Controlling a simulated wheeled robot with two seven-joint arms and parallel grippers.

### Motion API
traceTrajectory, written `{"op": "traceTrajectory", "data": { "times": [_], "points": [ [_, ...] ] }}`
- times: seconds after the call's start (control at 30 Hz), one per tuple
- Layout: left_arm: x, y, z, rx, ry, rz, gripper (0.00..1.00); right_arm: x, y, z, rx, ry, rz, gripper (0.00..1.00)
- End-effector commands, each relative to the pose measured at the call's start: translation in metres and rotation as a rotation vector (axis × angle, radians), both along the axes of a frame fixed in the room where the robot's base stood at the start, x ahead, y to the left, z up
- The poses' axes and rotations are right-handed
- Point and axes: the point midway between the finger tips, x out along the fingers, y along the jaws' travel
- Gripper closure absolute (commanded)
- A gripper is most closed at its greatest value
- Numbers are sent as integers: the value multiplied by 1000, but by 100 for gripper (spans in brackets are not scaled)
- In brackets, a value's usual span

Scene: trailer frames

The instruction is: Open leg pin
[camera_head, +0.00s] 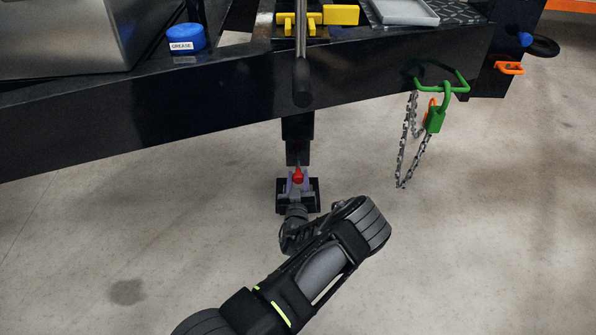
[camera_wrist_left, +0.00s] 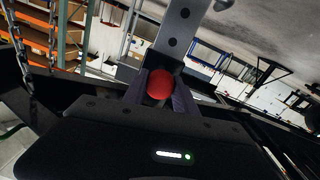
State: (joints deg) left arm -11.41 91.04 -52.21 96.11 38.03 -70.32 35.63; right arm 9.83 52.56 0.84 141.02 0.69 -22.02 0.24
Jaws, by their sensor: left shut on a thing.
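The leg pin shows as a red knob (camera_head: 298,175) low on the black leg (camera_head: 297,135), which hangs below the trailer's frame beam. My left gripper (camera_head: 298,183) reaches up to it from below, with its fingers at the knob. In the left wrist view the red round knob (camera_wrist_left: 160,85) sits between the two dark fingers of my left gripper (camera_wrist_left: 160,100), which is shut on it. A grey metal strip with holes (camera_wrist_left: 180,30) rises behind the knob. The pin's shaft is hidden. My right gripper is not in view.
The black frame beam (camera_head: 220,110) crosses above my left arm. A blue grease cap (camera_head: 186,37) stands on the beam. The concrete floor below is clear.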

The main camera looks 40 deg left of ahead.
Motion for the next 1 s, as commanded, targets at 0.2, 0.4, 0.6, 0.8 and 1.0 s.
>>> {"op": "traceTrajectory", "data": {
  "times": [0.2, 0.4, 0.6, 0.8, 1.0],
  "points": [
    [2, -1, 1, 2, -3, -3, 64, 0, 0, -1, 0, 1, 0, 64],
    [1, 0, 0, 1, -2, -2, 48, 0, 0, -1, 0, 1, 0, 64],
    [1, 0, 0, 1, -2, -1, 45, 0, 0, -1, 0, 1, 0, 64],
    [-4, -2, 1, 0, 0, 0, 45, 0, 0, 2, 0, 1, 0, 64],
    [-25, -17, 3, 0, 2, 1, 45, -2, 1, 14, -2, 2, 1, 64]
  ]
}}
